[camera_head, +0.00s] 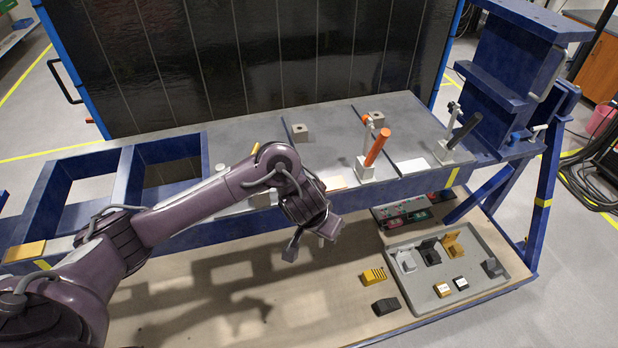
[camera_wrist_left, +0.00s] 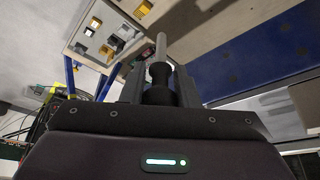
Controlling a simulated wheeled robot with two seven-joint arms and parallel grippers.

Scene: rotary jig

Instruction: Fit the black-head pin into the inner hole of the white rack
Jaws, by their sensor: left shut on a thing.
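My left gripper (camera_head: 310,240) hangs in front of the blue bench's front edge, left of the grey parts tray. In the left wrist view, the gripper (camera_wrist_left: 160,85) is shut on the black-head pin (camera_wrist_left: 159,73). The pin's dark head sits between the fingers and its grey shaft points away from the gripper. In the head view I cannot make out the pin. A white piece (camera_head: 404,260) stands in the grey tray, apart from the gripper; it may be the white rack, but its holes are too small to tell. My right gripper is not in view.
The grey tray (camera_head: 418,299) also holds black and yellow pieces. A yellow block (camera_head: 374,275) and a black block (camera_head: 385,306) lie left of it. The blue bench carries an orange-handled clamp (camera_head: 377,148) and a black-handled clamp (camera_head: 465,130). The lower shelf's left part is clear.

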